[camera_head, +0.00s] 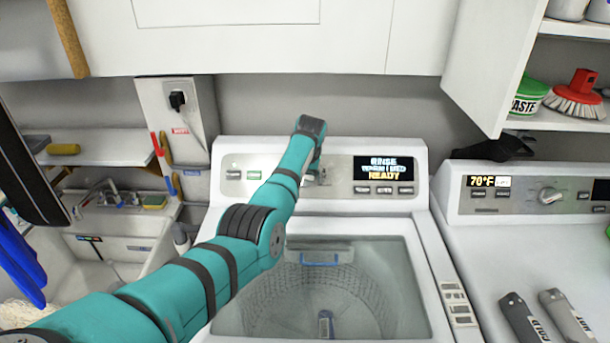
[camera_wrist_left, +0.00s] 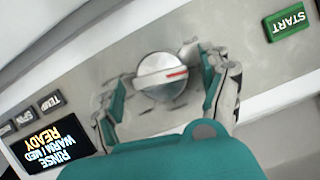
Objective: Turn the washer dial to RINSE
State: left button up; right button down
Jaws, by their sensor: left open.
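The washer (camera_head: 300,220) stands in the middle of the head view with its lid open onto the drum. Its display (camera_head: 384,168) reads RINSE, WARM, MED and READY; it also shows in the left wrist view (camera_wrist_left: 52,145). The round silver dial (camera_wrist_left: 162,77) has a red mark pointing right in the left wrist view, towards the green START button (camera_wrist_left: 288,21). My left gripper (camera_wrist_left: 155,82) is open, with one finger on each side of the dial. Whether the fingers touch it, I cannot tell. In the head view my left arm mostly hides the dial. My right gripper is out of view.
A second machine (camera_head: 480,230) with its own knob (camera_head: 549,195) stands at the right. A cabinet door (camera_head: 500,60) hangs open above. A sink (camera_head: 110,250) is at the left.

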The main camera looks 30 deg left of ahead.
pick_arm(q)
jog(key=v, duration=1.2)
dwell(0.5)
